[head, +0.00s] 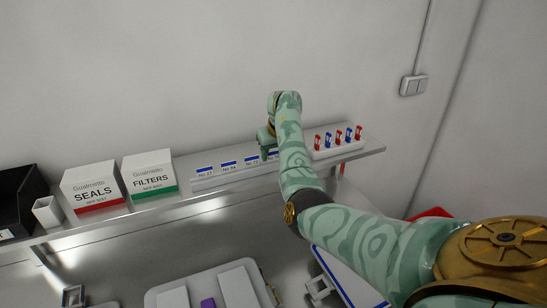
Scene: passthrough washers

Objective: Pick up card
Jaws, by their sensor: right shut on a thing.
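Several white cards with blue top bands and numbers stand in a row in a long white holder (215,180) on the shelf. Three of these are the left card (205,172), the second card (228,167) and the third card (251,162). My right arm reaches in from the right, and my right gripper (268,150) is at the right end of this row. It is shut on a card (272,156), which is partly hidden by the gripper and arm and still appears in line with the others. My left gripper is not in view.
On the shelf (130,216) stand a SEALS box (94,188), a FILTERS box (150,175) and a black bin (22,198) to the left. A white rack (338,149) with red and blue pieces is right of my arm. A light tray (215,285) lies below.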

